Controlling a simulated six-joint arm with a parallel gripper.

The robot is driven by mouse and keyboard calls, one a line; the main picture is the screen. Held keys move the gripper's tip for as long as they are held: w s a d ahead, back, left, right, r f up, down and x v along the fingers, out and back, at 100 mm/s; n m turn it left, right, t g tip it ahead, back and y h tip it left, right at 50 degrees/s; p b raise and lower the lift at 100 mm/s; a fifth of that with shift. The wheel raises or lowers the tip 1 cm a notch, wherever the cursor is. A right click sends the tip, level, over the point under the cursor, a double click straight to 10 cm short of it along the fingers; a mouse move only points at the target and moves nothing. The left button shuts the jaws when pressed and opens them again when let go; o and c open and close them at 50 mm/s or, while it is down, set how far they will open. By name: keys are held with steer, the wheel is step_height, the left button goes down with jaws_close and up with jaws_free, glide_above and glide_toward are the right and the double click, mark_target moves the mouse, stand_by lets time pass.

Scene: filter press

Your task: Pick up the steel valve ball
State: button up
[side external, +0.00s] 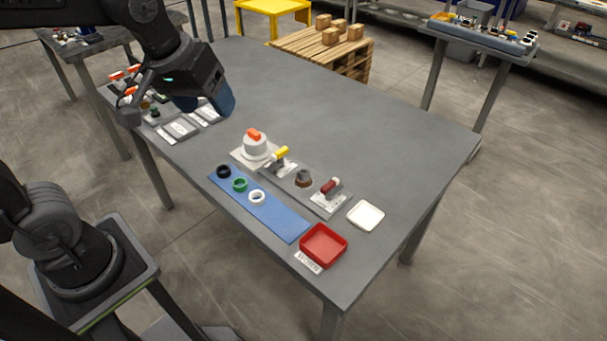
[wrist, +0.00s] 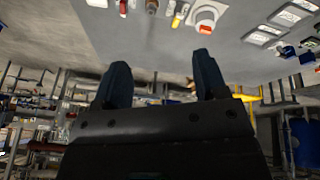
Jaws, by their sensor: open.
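I cannot clearly make out a steel valve ball in either view. A small rounded grey-brown piece (side external: 303,178) sits on a grey plate (side external: 323,207) between a yellow-handled part and a dark red-handled part; its material is too small to tell. The same piece shows at the top of the wrist view (wrist: 152,5). My gripper (side external: 213,108) is above the table's left part, well away from that piece. In the wrist view my gripper's two dark blue fingers (wrist: 162,58) stand apart with nothing between them.
A white round part with an orange top (side external: 255,146) stands mid-table. A blue mat (side external: 283,222) holds black, green and white rings. A red tray (side external: 323,245) and a white dish (side external: 366,215) are near the front right. Labelled plates (side external: 180,128) lie below my gripper.

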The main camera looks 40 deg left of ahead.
steer(key=w+f+n+g, duration=0.1)
steer(key=w+f+n, duration=0.15)
steer(key=w, duration=0.35)
steer(key=w+f+n+g, duration=0.1)
steer(key=w+f+n, duration=0.1)
steer(key=w+n, duration=0.3)
steer(key=n+g, duration=0.2)
steer(key=n, duration=0.4)
glide_above(303, 171)
step_height(303, 171, down, 12)
steer(key=r, duration=0.1)
step_height(303, 171, down, 14)
steer(key=shift+f, duration=0.25)
steer(key=c, duration=1)
